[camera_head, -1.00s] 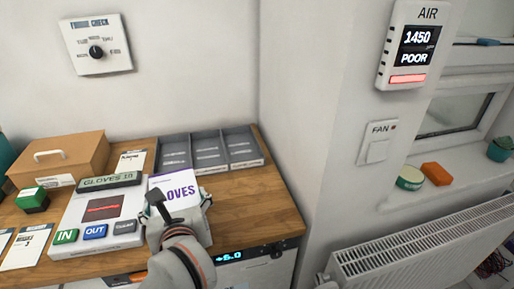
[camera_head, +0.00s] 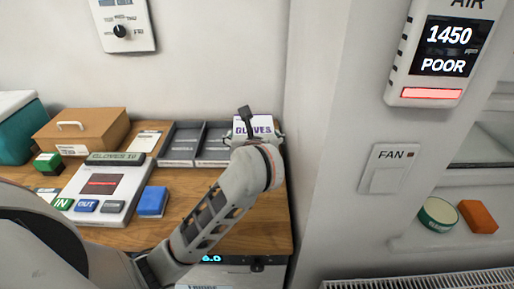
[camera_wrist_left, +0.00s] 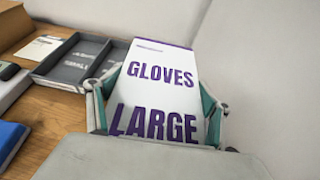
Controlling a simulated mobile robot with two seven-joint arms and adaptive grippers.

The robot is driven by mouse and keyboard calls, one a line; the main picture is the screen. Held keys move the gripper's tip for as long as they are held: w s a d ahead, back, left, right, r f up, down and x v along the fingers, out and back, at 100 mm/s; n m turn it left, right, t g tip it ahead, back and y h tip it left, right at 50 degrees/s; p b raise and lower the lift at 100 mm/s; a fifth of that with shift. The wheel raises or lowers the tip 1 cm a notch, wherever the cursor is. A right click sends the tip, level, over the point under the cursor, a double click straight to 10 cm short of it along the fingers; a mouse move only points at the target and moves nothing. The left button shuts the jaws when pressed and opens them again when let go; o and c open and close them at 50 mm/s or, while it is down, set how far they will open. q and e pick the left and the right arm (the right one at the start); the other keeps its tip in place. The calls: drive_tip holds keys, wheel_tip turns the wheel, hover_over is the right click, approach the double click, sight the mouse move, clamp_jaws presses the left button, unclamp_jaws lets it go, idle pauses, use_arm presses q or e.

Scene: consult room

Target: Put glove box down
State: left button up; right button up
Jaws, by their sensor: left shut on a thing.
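The glove box (camera_head: 254,126) is white with purple lettering. In the left wrist view the glove box (camera_wrist_left: 156,92) reads "GLOVES LARGE" and fills the space between the fingers. My left gripper (camera_head: 252,128) is shut on it, over the right end of the grey divided tray (camera_head: 180,146) at the back of the wooden counter. In the left wrist view the tray (camera_wrist_left: 72,66) shows to the left of the box. The box hides the tray's right compartment; I cannot tell whether it touches the tray's floor. My right gripper is not in view.
A scanner console (camera_head: 80,207) with IN and OUT buttons stands on the counter (camera_head: 262,215), with a blue block (camera_head: 152,201) to its right. A brown case (camera_head: 78,140) and a teal bin (camera_head: 14,140) are at the left. A wall rises close behind and right of the box.

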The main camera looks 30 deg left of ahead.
sight(255, 116)
use_arm(q)
drive_tip(key=w+a+r, duration=0.1)
drive_tip(key=w, duration=0.2)
drive_tip(key=w+a+r, duration=0.1)
drive_tip(key=w, duration=0.1)
drive_tip(key=w+a+r+b, duration=0.1)
drive_tip(key=w+r, duration=0.1)
drive_tip(key=w, duration=0.1)
drive_tip(key=shift+w+a, duration=0.3)
drive_tip(key=shift+a, duration=0.05)
drive_tip(key=w+a+r, duration=0.4)
drive_tip(key=w+r, duration=0.1)
drive_tip(key=w, duration=0.1)
drive_tip(key=shift+w+a+f+b, duration=0.15)
drive_tip(key=shift+f+b, duration=0.2)
drive_tip(key=shift+f, duration=4.55)
drive_tip(key=shift+w+d+f+b, duration=0.1)
drive_tip(key=shift+f+b, duration=0.25)
drive_tip(key=shift+f, duration=4.55)
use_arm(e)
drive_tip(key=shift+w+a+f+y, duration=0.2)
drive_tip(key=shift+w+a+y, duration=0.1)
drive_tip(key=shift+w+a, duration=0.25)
use_arm(q)
drive_tip(key=shift+f, duration=0.15)
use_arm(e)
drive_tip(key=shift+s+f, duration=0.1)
